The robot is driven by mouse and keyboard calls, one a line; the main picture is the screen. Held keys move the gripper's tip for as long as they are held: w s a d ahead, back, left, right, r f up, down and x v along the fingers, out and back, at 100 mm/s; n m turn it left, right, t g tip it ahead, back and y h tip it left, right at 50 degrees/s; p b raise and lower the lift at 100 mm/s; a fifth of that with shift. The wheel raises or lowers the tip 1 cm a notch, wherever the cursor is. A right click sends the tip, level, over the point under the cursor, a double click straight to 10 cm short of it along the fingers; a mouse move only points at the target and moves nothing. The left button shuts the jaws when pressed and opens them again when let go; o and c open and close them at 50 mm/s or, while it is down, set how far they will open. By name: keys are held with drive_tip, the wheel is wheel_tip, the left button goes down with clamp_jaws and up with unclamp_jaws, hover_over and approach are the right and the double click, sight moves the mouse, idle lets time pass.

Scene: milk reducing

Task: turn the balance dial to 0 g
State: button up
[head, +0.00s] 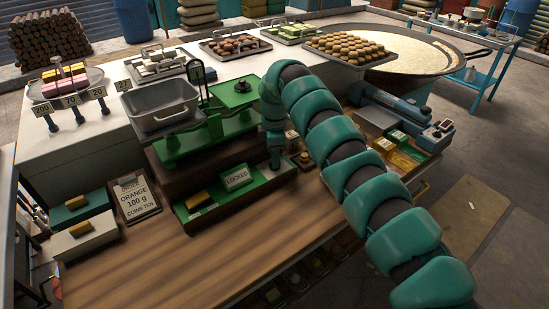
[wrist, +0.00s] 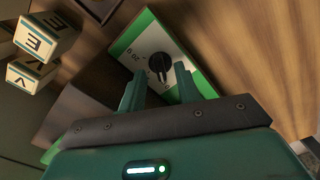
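The balance dial is a round black knob (wrist: 160,63) on a white face with small dark markings, set in a green panel. One marking near its left looks like 20; I cannot read the setting for sure. My gripper (wrist: 160,87) has its two green fingers apart, with the knob just beyond and between the tips; no contact shows. In the head view my gripper (head: 275,160) points down at the right end of the green balance (head: 207,138), and the dial is hidden there. A LOCKED sign (head: 237,177) stands on the green base tray.
A grey metal pan (head: 160,105) sits on the balance's left side. Boxes of yellow and green packets (head: 400,152) lie to the right of my gripper. The wooden front of the bench (head: 200,265) is mostly clear.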

wheel_tip(320, 180, up, 16)
drive_tip(key=p, duration=0.5)
drive_tip(key=shift+r, duration=0.1)
